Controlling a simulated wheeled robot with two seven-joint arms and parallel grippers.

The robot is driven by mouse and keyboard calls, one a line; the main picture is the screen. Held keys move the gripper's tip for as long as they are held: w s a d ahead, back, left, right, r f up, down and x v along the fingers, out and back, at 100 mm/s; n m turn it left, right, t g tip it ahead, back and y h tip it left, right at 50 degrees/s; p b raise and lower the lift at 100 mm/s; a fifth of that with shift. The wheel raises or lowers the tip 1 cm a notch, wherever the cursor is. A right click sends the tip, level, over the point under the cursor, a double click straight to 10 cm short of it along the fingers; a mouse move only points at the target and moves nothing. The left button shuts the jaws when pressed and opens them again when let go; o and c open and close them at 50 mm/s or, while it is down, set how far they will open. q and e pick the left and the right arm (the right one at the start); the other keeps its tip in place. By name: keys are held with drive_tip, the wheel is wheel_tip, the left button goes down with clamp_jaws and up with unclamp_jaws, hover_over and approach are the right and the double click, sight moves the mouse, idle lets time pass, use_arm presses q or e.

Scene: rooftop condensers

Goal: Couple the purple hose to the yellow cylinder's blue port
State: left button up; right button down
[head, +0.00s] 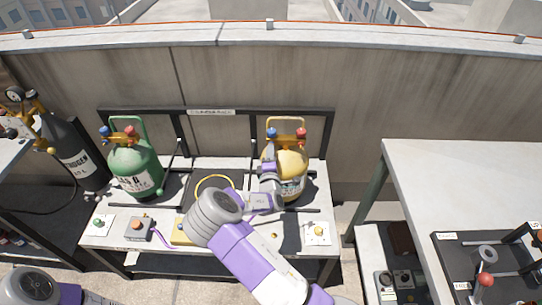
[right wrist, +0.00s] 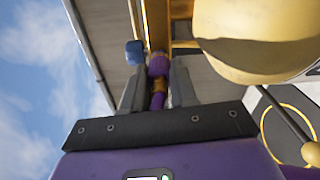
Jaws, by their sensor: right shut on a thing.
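The yellow cylinder (head: 292,183) stands upright at the right of the work table, with a blue port (head: 271,132) on the left of its top and a red one (head: 301,133) on the right. My right gripper (head: 268,172) is at the front left of this cylinder, below the blue port. In the right wrist view it is shut on the purple hose's end (right wrist: 158,66), which has a brass band and points up between the fingers. A blue part (right wrist: 135,52) shows just left of this end; I cannot tell whether they touch. Some purple hose (head: 160,239) lies at the table's front left.
A green cylinder (head: 134,168) with blue and red ports stands at the left of the table. A dark nitrogen cylinder (head: 75,155) stands further left. A black rail (head: 230,112) runs behind. A pale bench (head: 460,180) is at the right.

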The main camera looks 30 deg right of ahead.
drive_tip(key=c, duration=0.8)
unclamp_jaws()
drive_tip(key=v, duration=0.7)
drive_tip(key=shift+s+a+p, duration=0.15)
drive_tip(key=shift+s+p, duration=0.05)
drive_tip(key=shift+p, duration=0.2)
